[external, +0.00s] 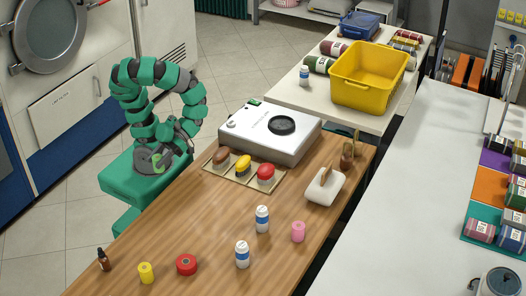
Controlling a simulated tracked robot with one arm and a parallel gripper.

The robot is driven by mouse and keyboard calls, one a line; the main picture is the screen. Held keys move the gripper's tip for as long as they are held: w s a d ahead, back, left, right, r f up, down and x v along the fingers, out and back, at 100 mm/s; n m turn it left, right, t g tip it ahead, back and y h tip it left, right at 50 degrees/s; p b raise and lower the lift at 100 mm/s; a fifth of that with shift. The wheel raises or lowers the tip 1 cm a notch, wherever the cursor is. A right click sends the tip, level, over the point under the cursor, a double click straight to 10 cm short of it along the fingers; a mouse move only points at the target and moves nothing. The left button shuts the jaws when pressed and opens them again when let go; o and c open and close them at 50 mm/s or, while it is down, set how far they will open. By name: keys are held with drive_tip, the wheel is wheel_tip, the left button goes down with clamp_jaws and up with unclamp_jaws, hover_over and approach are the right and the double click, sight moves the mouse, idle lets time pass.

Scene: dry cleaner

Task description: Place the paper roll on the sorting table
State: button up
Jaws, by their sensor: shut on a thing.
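My arm is folded over my green base at the left. My gripper (165,158) is low in front of it, left of the wooden table (215,215). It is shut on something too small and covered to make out. I cannot tell for sure which thing is the paper roll. A pink roll (298,231) stands upright at the wooden table's right part, apart from my gripper. Which surface is the sorting table is unclear; a long white table (420,190) with coloured mats is at the right.
A yellow basket (369,77) stands on the back table (290,96). The wooden table's left-middle is clear.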

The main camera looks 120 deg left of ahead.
drive_tip(key=shift+s+a, duration=0.25)
drive_tip(key=shift+s, duration=0.1)
